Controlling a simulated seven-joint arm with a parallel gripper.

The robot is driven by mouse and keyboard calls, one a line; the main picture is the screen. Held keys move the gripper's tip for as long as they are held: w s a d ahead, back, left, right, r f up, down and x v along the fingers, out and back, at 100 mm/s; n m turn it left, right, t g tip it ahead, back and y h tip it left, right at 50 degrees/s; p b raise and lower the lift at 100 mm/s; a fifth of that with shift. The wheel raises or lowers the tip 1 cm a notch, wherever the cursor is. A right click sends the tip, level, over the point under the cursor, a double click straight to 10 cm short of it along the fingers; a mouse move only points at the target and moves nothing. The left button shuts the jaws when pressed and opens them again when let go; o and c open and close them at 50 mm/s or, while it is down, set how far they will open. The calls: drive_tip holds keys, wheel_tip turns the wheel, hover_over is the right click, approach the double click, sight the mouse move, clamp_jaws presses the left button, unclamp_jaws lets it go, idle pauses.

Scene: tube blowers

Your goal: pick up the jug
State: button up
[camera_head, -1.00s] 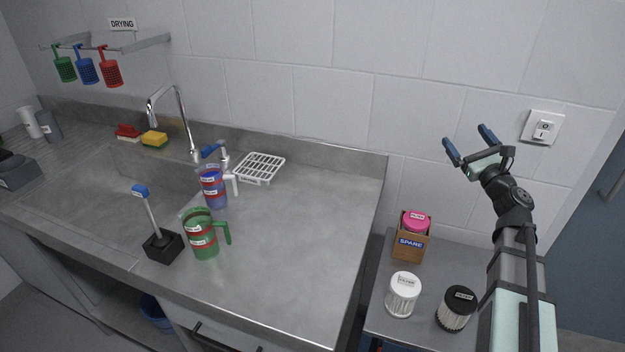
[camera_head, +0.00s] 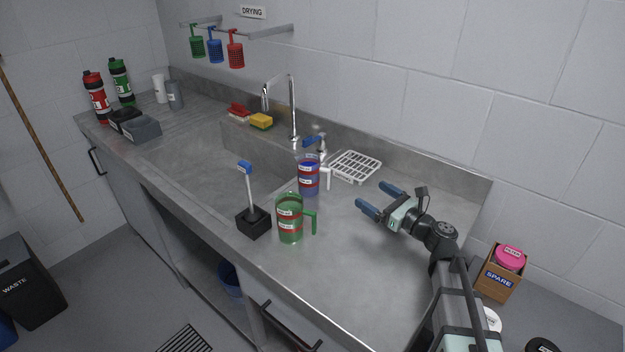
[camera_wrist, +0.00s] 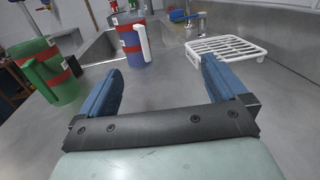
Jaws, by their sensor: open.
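A green jug (camera_head: 289,222) with red bands and a green handle on its right stands upright on the steel counter. A blue jug (camera_head: 308,178) with red bands and a white handle stands just behind it, near the tap. My gripper (camera_head: 377,198) is open and empty over the counter, to the right of both jugs and apart from them. In the wrist view the blue jug (camera_wrist: 131,42) is ahead, beyond the gap between the blue fingers. The green jug (camera_wrist: 50,75) is at the left, outside the left finger, its handle facing me.
A black holder (camera_head: 254,222) with a blue-topped brush stands left of the green jug. A white rack (camera_head: 355,167) lies behind my gripper. The sink (camera_head: 205,165) is at the left, with a tap (camera_head: 292,110) behind. The counter's front right is clear.

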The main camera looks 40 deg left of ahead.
drive_tip(key=shift+n+g, duration=0.3)
drive_tip(key=shift+g, duration=0.6)
drive_tip(key=s+a, duration=0.1)
drive_tip(key=s+a+f, duration=0.2)
drive_tip(key=s+a, duration=0.1)
drive_tip(key=shift+s+a+f, duration=0.1)
drive_tip(key=shift+s+a, duration=0.05)
drive_tip(key=shift+a, duration=0.25)
approach(317, 182)
drive_tip(key=a, duration=0.4)
drive_tip(key=shift+s+a, duration=0.15)
drive_tip(key=shift+a, duration=0.2)
drive_tip(key=shift+w+a+f, duration=0.1)
drive_tip(key=shift+w+a, duration=0.05)
drive_tip(key=shift+a, duration=1.15)
drive_tip(key=shift+w+a, duration=0.15)
drive_tip(key=shift+a, duration=1.2)
drive_tip(key=shift+c, duration=0.2)
drive_tip(key=c, duration=1.3)
drive_tip(key=shift+c, duration=0.5)
